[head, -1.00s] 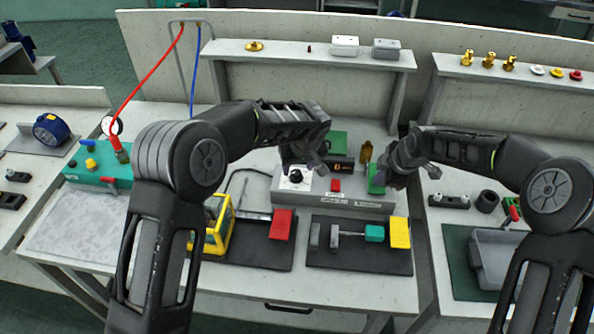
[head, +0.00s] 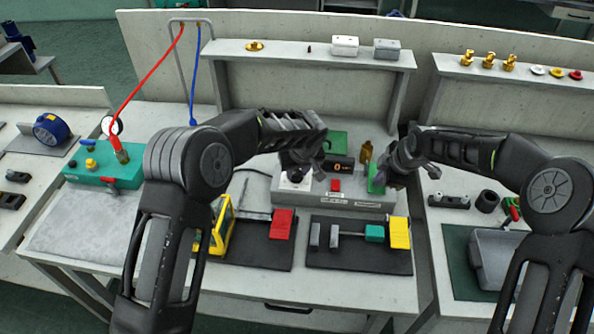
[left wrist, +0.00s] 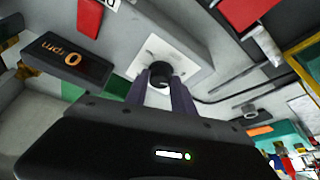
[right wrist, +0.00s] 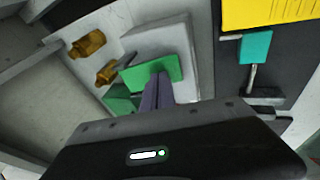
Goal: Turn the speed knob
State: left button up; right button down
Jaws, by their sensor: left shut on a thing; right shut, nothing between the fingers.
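The black speed knob (left wrist: 160,73) sits on a white plate (left wrist: 168,58) on the grey control box (head: 345,199). My left gripper (left wrist: 159,84) is shut on the knob, with one finger on each side of it. In the head view, my left gripper (head: 297,175) hides most of the knob, and part of the white plate (head: 289,184) shows below it. A dark display (left wrist: 68,62) on the box reads 0 rpm. My right gripper (right wrist: 158,92) is shut and empty, close to a green panel (right wrist: 151,72) at the box's right end. I cannot tell whether they touch.
Dark mats with a red block (head: 282,223), a yellow block (head: 400,232) and a yellow frame (head: 222,225) lie in front. The bench's front strip is clear.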

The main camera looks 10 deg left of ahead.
pick_arm(q)
grip_shut()
